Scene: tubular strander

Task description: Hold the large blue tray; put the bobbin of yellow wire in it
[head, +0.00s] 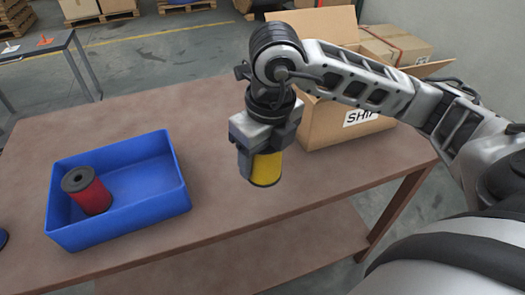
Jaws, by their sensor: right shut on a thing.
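The large blue tray (125,231) sits on the left part of the brown table. A red bobbin (92,197) with dark ends stands inside it, toward the left side. My right gripper (262,158) points down and is shut on the bobbin of yellow wire (266,170). The gripper hides the upper part of this bobbin. The yellow bobbin is to the right of the tray, apart from it, and seems to be above the table.
An open cardboard box (330,122) marked SHIP stands on the table (225,215) behind my right gripper. The table is bare between tray and box. Pallets and a grey side table (35,48) stand beyond.

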